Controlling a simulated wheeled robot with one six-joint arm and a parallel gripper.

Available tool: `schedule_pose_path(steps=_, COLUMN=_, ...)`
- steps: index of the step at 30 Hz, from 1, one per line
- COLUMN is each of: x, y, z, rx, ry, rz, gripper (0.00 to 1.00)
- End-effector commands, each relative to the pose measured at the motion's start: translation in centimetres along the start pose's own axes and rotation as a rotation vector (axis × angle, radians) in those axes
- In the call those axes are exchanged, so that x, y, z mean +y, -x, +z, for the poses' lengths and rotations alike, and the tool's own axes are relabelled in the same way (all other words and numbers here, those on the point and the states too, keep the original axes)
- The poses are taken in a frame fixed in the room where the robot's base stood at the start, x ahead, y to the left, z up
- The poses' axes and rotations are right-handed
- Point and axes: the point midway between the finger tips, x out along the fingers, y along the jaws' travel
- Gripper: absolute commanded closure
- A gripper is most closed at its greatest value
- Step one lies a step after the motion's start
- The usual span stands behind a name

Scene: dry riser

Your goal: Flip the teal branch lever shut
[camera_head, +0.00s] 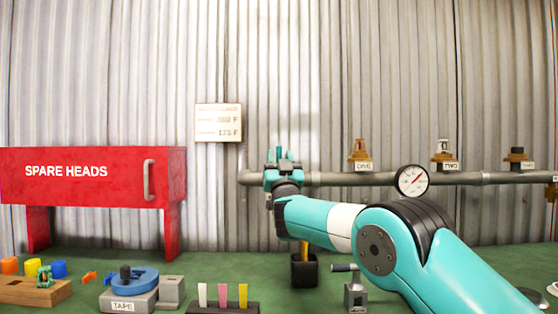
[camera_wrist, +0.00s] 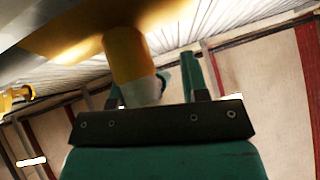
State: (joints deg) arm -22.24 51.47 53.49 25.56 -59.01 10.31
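My gripper (camera_head: 281,156) is raised at the left end of the grey pipe (camera_head: 330,179), in front of the wall. In the wrist view its two teal fingers stand apart, so it is open. A brass-coloured cylinder (camera_wrist: 128,58) with a grey end shows close by, between the fingers in the picture; I cannot tell whether they touch it. A small teal piece (camera_wrist: 163,78) shows beside the cylinder. It may be the branch lever, but I cannot be sure. In the head view my gripper and arm hide that part of the pipe.
A round gauge (camera_head: 411,180) and brass heads (camera_head: 361,150) sit along the pipe. A red SPARE HEADS cabinet (camera_head: 95,178) stands left. The green bench holds a tape reel (camera_head: 134,280), a black holder (camera_head: 304,271) and a small grey fixture with a handle (camera_head: 355,294).

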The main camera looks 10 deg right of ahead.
Motion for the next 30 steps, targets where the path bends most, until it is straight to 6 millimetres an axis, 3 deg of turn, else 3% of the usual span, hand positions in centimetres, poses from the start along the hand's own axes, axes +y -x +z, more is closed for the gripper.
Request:
schedule_pose_path(steps=8, x=-0.1, y=1.6, z=0.2, rx=-0.002, ry=0.0, rz=0.001, gripper=0.59)
schedule_pose_path(steps=11, x=-0.1, y=3.4, z=0.2, rx=-0.002, ry=0.002, rz=-0.002, gripper=0.59)
schedule_pose_path(steps=21, x=-0.1, y=12.3, z=0.7, rx=-0.001, ry=0.0, rz=-0.003, gripper=0.59)
schedule_pose_path(steps=30, x=0.0, y=16.7, z=0.3, rx=0.0, ry=0.0, rz=-0.001, gripper=0.59)
